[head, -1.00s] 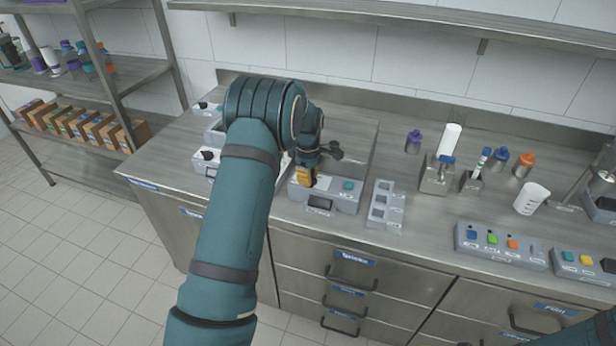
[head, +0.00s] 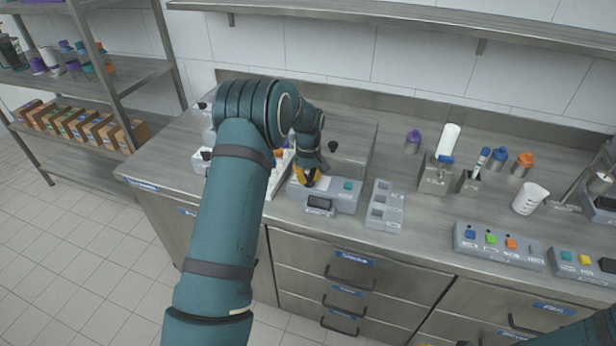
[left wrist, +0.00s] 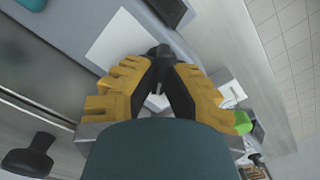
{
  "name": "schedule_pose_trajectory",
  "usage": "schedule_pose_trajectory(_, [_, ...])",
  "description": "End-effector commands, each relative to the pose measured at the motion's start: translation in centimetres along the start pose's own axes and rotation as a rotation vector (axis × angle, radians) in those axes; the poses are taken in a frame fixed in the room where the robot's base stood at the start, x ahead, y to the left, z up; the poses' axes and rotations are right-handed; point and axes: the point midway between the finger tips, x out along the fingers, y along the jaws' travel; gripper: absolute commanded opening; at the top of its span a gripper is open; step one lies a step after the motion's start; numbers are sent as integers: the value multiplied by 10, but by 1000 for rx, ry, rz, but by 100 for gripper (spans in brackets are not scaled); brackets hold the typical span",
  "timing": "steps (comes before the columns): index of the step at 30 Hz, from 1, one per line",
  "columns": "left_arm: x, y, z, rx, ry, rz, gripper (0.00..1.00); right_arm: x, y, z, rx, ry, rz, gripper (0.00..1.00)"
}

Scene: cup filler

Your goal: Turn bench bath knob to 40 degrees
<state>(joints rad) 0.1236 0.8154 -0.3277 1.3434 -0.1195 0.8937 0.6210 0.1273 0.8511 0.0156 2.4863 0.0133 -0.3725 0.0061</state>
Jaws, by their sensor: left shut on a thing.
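My left gripper (head: 312,181) is over a grey control box (head: 340,197) on the bench, pointing down at its left part. The box has a dark display (head: 319,202) on its front and a teal button (head: 348,186) on top. In the left wrist view the yellow fingers of my left gripper (left wrist: 160,62) are closed together around a small dark knob (left wrist: 161,51). Most of the knob is hidden by the fingers, and no pointer or temperature reading is legible. My right gripper is not in view; only part of my right arm shows at the lower right.
A grey rack with square wells (head: 381,217) stands just right of the box. A button panel (head: 498,247), a white beaker (head: 529,199) and purple (head: 413,141) and orange-capped bottles (head: 523,164) are farther right. Steel drawers (head: 345,290) lie below the bench edge.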

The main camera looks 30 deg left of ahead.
Motion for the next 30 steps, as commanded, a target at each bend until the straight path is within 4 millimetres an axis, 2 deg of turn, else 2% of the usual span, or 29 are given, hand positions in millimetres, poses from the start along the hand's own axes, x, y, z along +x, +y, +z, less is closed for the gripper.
schedule_pose_trajectory(9, [2,0,2,112,-6,-2,0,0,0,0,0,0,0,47])
schedule_pose_trajectory(25, [2,0,2,131,-6,-3,0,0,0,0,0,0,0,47])
schedule_pose_trajectory(26, [2,0,2,131,-6,-3,23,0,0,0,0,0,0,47])
schedule_pose_trajectory(27, [2,0,2,131,-6,-3,37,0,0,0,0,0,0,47])
schedule_pose_trajectory(28, [2,0,2,131,-5,-3,41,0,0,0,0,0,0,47])
schedule_pose_trajectory(30, [2,0,1,131,-4,-2,41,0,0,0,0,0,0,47])
